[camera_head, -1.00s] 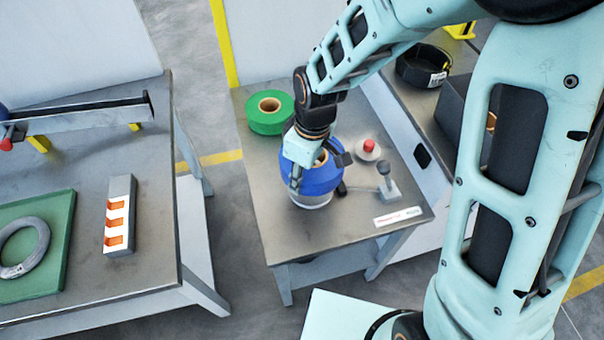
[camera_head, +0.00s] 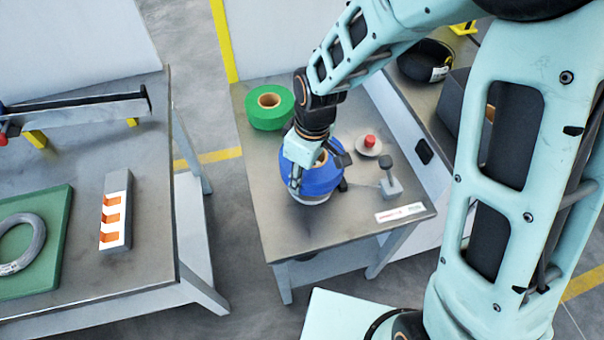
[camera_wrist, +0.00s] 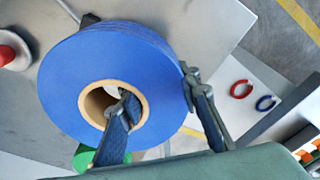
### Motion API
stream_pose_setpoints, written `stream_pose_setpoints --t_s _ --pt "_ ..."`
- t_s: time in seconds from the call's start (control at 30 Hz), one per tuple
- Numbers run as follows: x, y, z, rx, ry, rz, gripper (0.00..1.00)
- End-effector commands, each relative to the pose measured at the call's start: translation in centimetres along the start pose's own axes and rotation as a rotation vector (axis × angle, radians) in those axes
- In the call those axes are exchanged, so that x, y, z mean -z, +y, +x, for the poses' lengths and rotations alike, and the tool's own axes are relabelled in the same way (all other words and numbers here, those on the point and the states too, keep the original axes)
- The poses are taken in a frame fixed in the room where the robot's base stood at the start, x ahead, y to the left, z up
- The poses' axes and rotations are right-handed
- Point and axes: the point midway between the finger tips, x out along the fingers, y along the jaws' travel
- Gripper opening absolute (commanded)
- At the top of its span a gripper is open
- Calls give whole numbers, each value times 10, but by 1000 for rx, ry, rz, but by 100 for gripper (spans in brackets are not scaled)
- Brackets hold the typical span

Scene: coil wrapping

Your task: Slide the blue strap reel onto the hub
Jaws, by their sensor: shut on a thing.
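The blue strap reel (camera_head: 320,183) lies flat over the near table's middle, its cardboard core facing up. In the wrist view, the reel (camera_wrist: 82,62) fills the middle. My gripper (camera_wrist: 160,88) is shut on the reel's wall, one finger inside the core and the other against the outer side. My gripper (camera_head: 318,166) also shows above the reel in the head view. A thin pale rim (camera_head: 310,203) shows under the reel's near edge, apparently a base below it. The hub itself is mostly hidden; something light shows inside the core, but I cannot tell how far the reel sits on it.
A green reel (camera_head: 270,106) lies at the table's back left. A red button (camera_head: 370,141) on a pale disc and a small lever (camera_head: 388,180) stand close right of the blue reel. A label (camera_head: 400,213) lies at the front edge. The front left tabletop is clear.

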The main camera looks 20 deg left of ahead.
Motion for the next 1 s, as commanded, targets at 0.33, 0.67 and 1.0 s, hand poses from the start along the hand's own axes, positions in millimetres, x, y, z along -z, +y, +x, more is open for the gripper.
stream_pose_setpoints --t_s 0.33,0.67,1.0 --pt "0 1 7 -3 3 -1 0" --pt "0 1 14 -3 3 -1 0" --pt "-1 1 22 -2 3 -1 0"
